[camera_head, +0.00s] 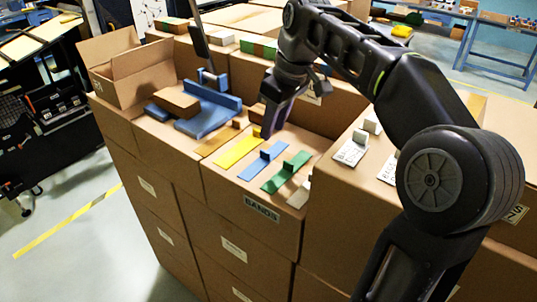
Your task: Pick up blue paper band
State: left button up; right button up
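The blue paper band (262,161) lies on top of a cardboard box labelled BANDS, with a small upright tab near its middle. It sits between a yellow band (238,151) and a green band (286,173). My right gripper (268,133) points down just above the far end of the blue band, near the yellow band's tab. Its finger gap is not clear from this angle, and I see no band in it. My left gripper is not in view.
A brown band (220,138) and a white band (300,194) flank the row. A blue stand (208,112) with an upright dark lever and a brown block (176,101) are to the left. An open carton (128,70) stands behind left. Labelled blocks (351,150) sit on the higher box right.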

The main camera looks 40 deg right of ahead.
aim_at(263, 158)
jog(key=shift+b+x, duration=1.1)
jog(key=shift+x, duration=0.1)
jog(key=shift+w+f, duration=0.1)
jog(key=shift+f, duration=0.1)
jog(key=shift+d, duration=0.1)
jog(key=shift+f+b, duration=0.35)
jog(key=shift+p+x, duration=0.3)
jog(key=shift+x, duration=1.95)
jog(key=shift+r, duration=0.1)
jog(key=shift+c, duration=0.2)
